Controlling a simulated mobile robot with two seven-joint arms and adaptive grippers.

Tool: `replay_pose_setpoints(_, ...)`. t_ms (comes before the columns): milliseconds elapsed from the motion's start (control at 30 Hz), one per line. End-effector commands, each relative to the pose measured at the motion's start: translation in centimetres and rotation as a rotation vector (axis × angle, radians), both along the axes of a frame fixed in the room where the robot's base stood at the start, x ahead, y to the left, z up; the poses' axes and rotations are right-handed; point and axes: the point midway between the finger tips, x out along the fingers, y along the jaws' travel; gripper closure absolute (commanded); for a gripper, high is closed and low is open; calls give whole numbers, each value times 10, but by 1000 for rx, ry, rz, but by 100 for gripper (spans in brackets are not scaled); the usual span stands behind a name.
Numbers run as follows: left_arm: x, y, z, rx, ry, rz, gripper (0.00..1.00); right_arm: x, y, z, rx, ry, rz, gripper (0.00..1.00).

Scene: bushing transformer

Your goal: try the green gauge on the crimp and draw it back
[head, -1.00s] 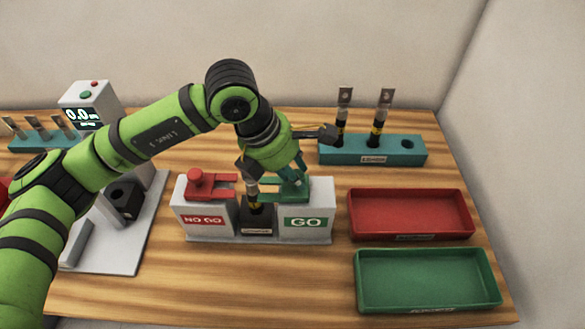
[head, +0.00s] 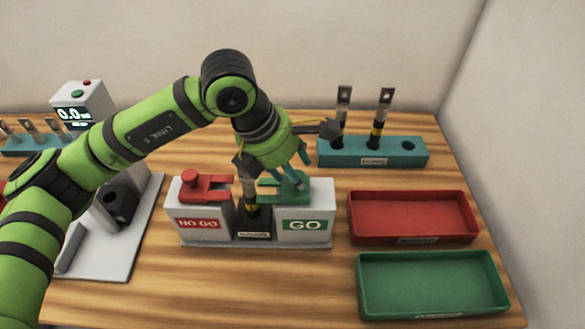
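The green gauge (head: 294,192) lies on top of the white GO block (head: 305,213), its prongs reaching left past the block's edge toward the crimp. The crimp (head: 250,190) is on a lug standing upright in the dark middle holder (head: 255,223). I cannot tell whether the prongs are around the crimp or just beside it. My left gripper (head: 297,165) is above the gauge, pointing down. Its fingers look spread, with one apart from the gauge handle. Part of the lug is hidden behind a dark part of the gripper. My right gripper is not in view.
The red gauge (head: 205,187) rests on the NO GO block (head: 199,222). A red tray (head: 412,239) and green tray (head: 432,312) stand at right. A teal rack (head: 345,154) with two lugs is behind. A display device (head: 82,97) stands at left.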

Motion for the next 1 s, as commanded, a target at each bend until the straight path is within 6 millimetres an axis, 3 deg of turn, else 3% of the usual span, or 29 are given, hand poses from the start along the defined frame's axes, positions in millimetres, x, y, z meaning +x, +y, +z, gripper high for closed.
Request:
replay_pose_setpoints(233, -2, 6, 15, 1, -1, 2, 46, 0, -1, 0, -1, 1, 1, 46)
replay_pose_setpoints(700, -15, 38, 98, 0, -3, 2, 46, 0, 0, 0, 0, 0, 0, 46)
replay_pose_setpoints(1000, -18, 43, 111, 0, 0, 0, 46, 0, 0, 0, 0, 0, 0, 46)
